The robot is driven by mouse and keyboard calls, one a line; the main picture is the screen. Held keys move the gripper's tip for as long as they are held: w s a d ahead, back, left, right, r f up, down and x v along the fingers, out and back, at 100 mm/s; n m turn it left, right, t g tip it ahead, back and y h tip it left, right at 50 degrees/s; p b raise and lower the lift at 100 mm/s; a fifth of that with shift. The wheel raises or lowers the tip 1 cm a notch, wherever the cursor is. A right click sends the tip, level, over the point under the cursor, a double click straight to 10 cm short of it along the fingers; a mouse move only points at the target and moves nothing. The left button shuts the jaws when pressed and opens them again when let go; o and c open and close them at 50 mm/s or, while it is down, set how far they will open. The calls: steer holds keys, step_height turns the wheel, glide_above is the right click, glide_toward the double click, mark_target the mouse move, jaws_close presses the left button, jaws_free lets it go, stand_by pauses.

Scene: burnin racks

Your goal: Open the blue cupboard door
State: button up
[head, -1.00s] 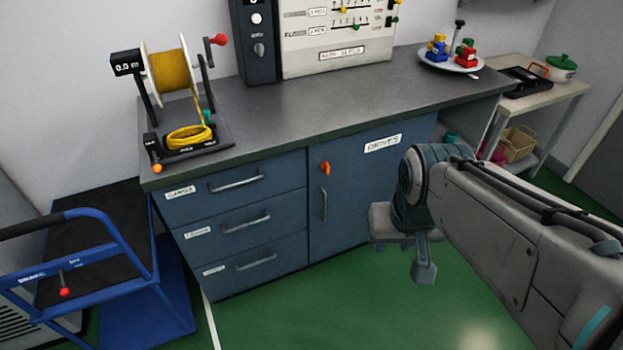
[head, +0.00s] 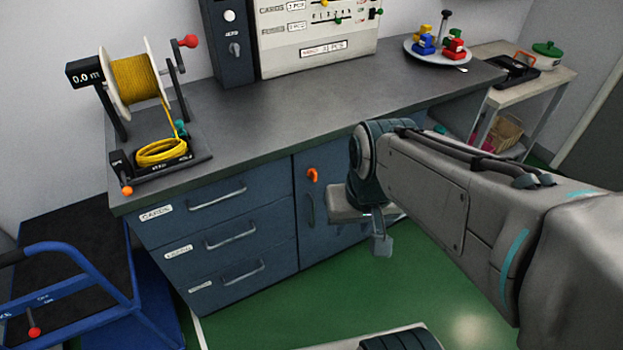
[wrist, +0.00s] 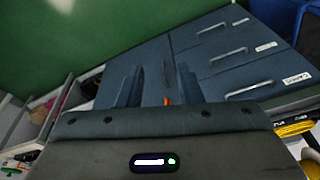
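The blue cupboard door (head: 330,222) is at the right of the drawers under the workbench and looks shut. It has an orange catch (head: 312,175) near its upper left corner and a vertical handle (head: 310,208) below that. My arm hides the door's right part. My gripper (head: 378,240) is in front of the door, right of the handle in the head view, and apart from it. In the wrist view my gripper (wrist: 160,85) has its fingers spread with nothing between them. The orange catch (wrist: 167,101) shows between the fingers, partly hidden by the gripper body.
Three drawers (head: 232,232) are left of the door. A yellow-rope reel (head: 138,80) and a plate of coloured blocks (head: 438,55) stand on the worktop (head: 270,120). A blue trolley (head: 75,260) is at left. Green floor (head: 270,325) before the door is clear.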

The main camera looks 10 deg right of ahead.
steer(key=w+a+f+m+g+y+b, duration=0.1)
steer(key=w+a+f+m+y+b, duration=0.2)
steer(key=f, duration=0.4)
steer(key=w+a+f+m+y+b, duration=0.2)
steer(key=w+f+m+y+b, duration=0.25)
steer(key=f, duration=0.25)
steer(key=w+a+f+m+g+y+b, duration=0.1)
steer(key=w+a+f+m+y+b, duration=0.15)
steer(key=f+m+y+b, duration=0.35)
steer(key=w+d+f+m+t+h+b, duration=0.2)
steer(key=w+d+f+m+t, duration=0.3)
steer(key=f, duration=0.3)
steer(key=w+d+f+m+t+h+b, duration=0.1)
steer(key=w+d+f+m+t+b, duration=0.2)
steer(key=w+d+f+m+t, duration=0.4)
steer(key=w+d+f+m+t+h+b, duration=0.2)
steer(key=w+d+f+m+t, duration=0.15)
steer(key=f, duration=0.55)
steer(key=b+x, duration=0.1)
steer(key=x, duration=1.1)
steer(key=shift+a+m+b, duration=0.3)
steer(key=shift+a+b, duration=0.05)
steer(key=shift+a, duration=0.2)
steer(key=shift+w, duration=0.1)
jaws_close()
